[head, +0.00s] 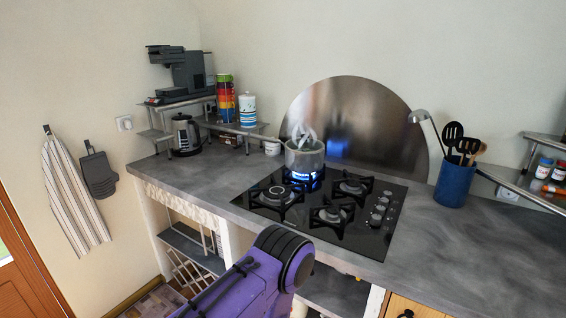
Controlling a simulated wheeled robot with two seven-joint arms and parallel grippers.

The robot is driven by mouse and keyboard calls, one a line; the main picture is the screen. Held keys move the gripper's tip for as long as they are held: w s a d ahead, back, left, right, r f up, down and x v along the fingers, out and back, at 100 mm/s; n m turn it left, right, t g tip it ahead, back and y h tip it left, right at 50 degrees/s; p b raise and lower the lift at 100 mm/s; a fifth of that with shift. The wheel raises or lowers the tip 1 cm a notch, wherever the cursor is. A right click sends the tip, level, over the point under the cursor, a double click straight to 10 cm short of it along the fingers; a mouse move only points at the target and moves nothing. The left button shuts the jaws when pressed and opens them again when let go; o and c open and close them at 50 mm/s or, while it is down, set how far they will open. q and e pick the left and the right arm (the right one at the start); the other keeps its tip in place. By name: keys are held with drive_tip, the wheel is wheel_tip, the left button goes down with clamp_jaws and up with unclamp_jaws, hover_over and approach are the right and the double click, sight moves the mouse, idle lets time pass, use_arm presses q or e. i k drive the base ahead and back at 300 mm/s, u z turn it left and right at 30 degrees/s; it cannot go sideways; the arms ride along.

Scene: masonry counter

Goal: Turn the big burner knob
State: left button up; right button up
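A black gas hob (330,245) is set into the grey counter. Its knobs (379,209) stand in a row along the right side and look small here; I cannot tell which one serves the big burner or how each is turned. The front left burner (277,195) looks the largest and shows no flame. A steaming metal pot (304,157) sits on the back left burner over a blue flame. One of my purple arms reaches in at the bottom middle, in front of the counter. Neither gripper shows in the head view.
A blue utensil holder (454,184) with ladle and spatulas stands right of the hob. A kettle (185,135), shelf with cups (226,98) and coffee machine (182,72) stand back left. The counter (480,255) is clear at front right.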

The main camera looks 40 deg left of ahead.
sight(384, 202)
drive_tip(key=u, duration=0.2)
drive_tip(key=k, duration=0.4)
drive_tip(key=u, duration=1.25)
drive_tip(key=i, duration=1.7)
drive_tip(key=z, duration=0.7)
